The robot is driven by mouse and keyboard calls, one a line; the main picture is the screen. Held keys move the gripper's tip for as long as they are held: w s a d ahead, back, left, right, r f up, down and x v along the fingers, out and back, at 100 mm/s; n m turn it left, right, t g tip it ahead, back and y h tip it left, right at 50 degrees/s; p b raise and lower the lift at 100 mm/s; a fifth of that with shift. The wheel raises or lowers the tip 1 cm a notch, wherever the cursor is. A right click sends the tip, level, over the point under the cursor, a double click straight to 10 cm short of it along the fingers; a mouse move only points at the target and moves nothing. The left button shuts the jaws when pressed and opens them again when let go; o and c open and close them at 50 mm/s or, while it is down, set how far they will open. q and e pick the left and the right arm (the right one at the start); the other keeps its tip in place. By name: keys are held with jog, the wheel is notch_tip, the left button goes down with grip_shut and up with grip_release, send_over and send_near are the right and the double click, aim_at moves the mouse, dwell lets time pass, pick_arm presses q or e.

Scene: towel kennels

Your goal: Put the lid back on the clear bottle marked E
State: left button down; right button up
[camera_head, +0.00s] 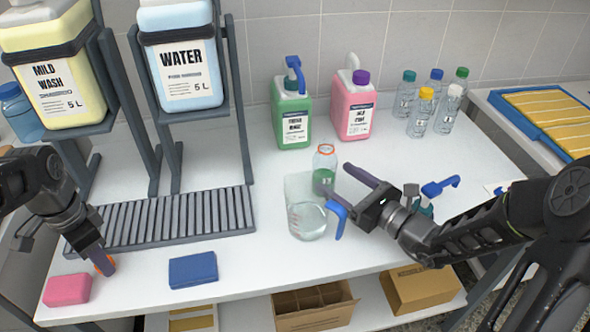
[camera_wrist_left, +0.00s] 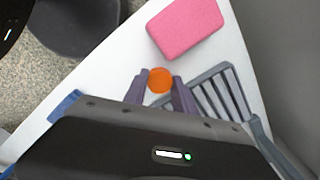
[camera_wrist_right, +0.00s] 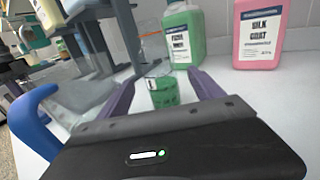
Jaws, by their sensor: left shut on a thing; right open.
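A clear bottle (camera_head: 324,172) with green liquid, an orange neck ring and no lid stands upright mid-table. No letter on it is readable. My right gripper (camera_head: 350,186) is open beside it, and in the right wrist view the bottle (camera_wrist_right: 164,93) shows ahead between the fingers (camera_wrist_right: 163,80), not gripped. My left gripper (camera_head: 102,264) is shut on an orange lid (camera_head: 107,266) low over the table's front left. In the left wrist view the lid (camera_wrist_left: 160,80) sits between the fingertips (camera_wrist_left: 160,87).
Green (camera_head: 292,118) and pink (camera_head: 354,105) jugs stand behind. Pink (camera_head: 68,289) and blue (camera_head: 193,269) sponges lie in front. A slatted rack (camera_head: 170,220) is at left. Several capped bottles (camera_head: 420,110) stand at back right.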

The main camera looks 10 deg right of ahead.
aim_at(326, 142)
jog(key=x, duration=0.5)
dwell(0.5)
grip_shut()
notch_tip(326, 142, up, 10)
jog(key=shift+r+p, duration=0.1)
jog(key=shift+p, duration=0.55)
dwell(0.5)
dwell(0.4)
jog(key=c, duration=0.6)
grip_release()
jog(key=shift+c, duration=0.2)
grip_shut()
